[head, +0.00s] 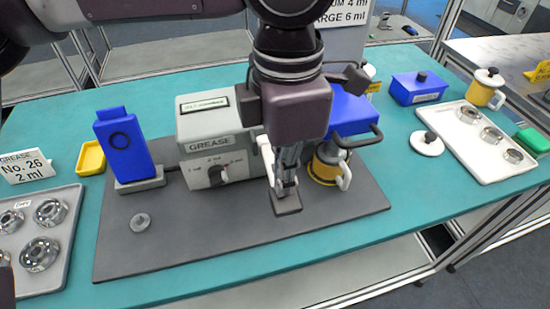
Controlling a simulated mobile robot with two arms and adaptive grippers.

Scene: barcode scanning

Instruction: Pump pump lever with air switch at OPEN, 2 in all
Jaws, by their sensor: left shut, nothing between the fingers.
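My left gripper (286,190) points straight down, shut and empty, in front of the grease machine's right side. Its tips are over or on a small dark grey block (287,206) on the mat; I cannot tell if they touch. The grey box labelled GREASE (213,135) has a front dial with a black knob (218,174). A white lever-like part (265,152) shows between the box and my gripper, partly hidden. I cannot make out which part is the pump lever or the air switch, nor read an OPEN mark. My right gripper is not in view.
A blue unit (350,112) with a black handle stands behind a yellow pot (326,166), just right of my gripper. A blue upright device (122,143) stands left. Trays of bearings (482,175) lie at both sides. The grey mat's (200,235) front is mostly clear.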

